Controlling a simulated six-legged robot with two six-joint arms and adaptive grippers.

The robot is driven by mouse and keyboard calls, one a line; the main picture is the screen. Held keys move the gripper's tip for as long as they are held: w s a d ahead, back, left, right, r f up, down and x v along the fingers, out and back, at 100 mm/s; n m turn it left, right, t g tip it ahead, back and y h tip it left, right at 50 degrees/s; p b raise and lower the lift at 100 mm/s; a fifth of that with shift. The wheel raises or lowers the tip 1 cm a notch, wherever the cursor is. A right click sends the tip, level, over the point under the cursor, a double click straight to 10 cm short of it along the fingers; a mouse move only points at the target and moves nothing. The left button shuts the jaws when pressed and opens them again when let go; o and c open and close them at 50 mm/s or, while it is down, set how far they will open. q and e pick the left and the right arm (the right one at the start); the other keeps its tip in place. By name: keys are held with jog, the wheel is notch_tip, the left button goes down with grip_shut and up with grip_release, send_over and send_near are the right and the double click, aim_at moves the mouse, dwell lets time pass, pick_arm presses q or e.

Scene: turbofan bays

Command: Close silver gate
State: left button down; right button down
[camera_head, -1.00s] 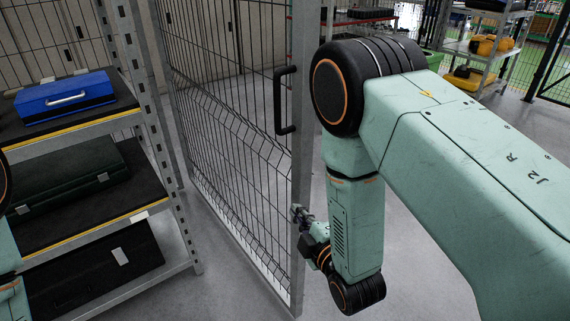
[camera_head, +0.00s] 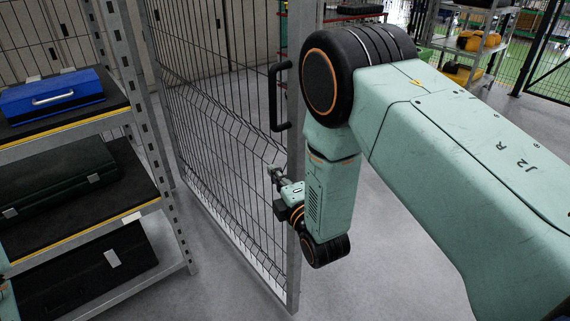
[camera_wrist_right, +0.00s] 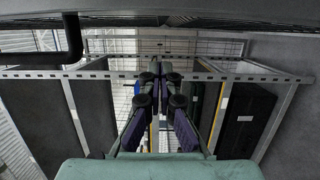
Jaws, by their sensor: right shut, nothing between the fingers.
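The silver gate (camera_head: 294,270) is a wire-mesh panel with a metal edge post, standing open at an angle beside the shelf. Its black handle (camera_head: 281,97) is on the edge post, and a black bar like it shows at the upper left of the right wrist view (camera_wrist_right: 74,38). My right gripper (camera_head: 273,171) is below the handle, in front of the post, with its tips over the mesh. I cannot tell whether it touches the gate. In the right wrist view its fingers (camera_wrist_right: 155,70) are together and empty. My left gripper is out of view.
A metal shelf (camera_head: 150,130) stands left of the gate, with a blue toolbox (camera_head: 52,96), a dark green case (camera_head: 60,178) and a black case (camera_head: 85,270). A rack with yellow cases (camera_head: 478,42) is at the back right. Grey floor is clear around the gate's foot.

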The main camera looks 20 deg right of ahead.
aim_at(285, 163)
jog(key=w+d, duration=0.3)
jog(key=shift+w+d, duration=0.2)
jog(key=shift+d, duration=0.1)
jog(key=shift+a, duration=0.1)
jog(key=shift+a+r, duration=0.1)
